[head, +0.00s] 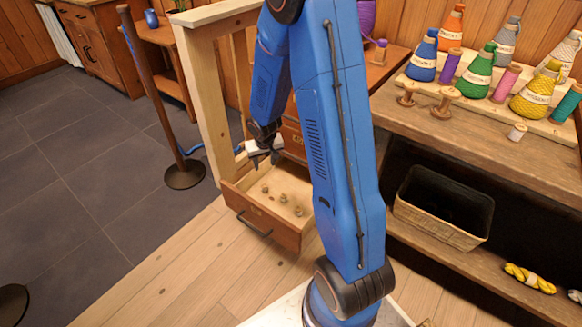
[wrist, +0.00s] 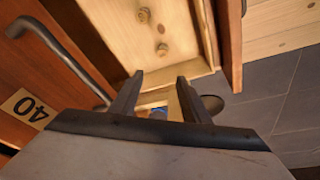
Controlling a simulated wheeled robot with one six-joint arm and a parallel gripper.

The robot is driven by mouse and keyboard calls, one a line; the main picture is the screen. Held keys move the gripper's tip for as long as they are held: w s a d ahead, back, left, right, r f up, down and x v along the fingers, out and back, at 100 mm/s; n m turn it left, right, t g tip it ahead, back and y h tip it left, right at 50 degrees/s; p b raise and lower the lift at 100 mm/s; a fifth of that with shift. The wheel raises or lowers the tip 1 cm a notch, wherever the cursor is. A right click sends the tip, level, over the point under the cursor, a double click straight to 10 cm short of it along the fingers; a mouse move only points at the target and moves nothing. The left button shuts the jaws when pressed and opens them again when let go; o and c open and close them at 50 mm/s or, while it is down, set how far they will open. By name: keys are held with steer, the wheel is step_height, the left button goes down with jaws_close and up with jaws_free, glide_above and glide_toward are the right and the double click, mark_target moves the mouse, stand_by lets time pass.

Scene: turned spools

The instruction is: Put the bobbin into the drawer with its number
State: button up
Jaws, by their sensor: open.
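My gripper (head: 262,160) is open over the pulled-out drawer (head: 262,232). In the wrist view, its two fingers (wrist: 157,92) stand apart with nothing seen held between them. A wooden front with a label reading 40 (wrist: 30,108) shows upside down at the left there.
The bench (head: 480,145) holds several coloured thread cones, such as a green one (head: 478,78), and wooden spools (head: 446,103). A basket (head: 443,208) and yellow yarn (head: 529,278) lie on the shelf below. A post (head: 157,95) stands left of the drawers. The tiled floor further left is mostly clear.

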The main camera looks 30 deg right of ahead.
steer(key=s+f+v, duration=0.1)
steer(key=s+v, duration=0.1)
steer(key=v, duration=1.2)
steer(key=s+a+r, duration=0.2)
steer(key=s+r, duration=0.4)
steer(key=s, duration=0.3)
steer(key=s+a+r+n+t, duration=0.1)
steer(key=s+a+r, duration=0.2)
steer(key=s+r, duration=0.3)
steer(key=s+a+r+n+y, duration=0.1)
steer(key=s+r, duration=0.5)
steer(key=s, duration=0.7)
steer(key=shift+a+t, duration=0.3)
steer(key=shift+a, duration=0.35)
steer(key=shift+w, duration=0.1)
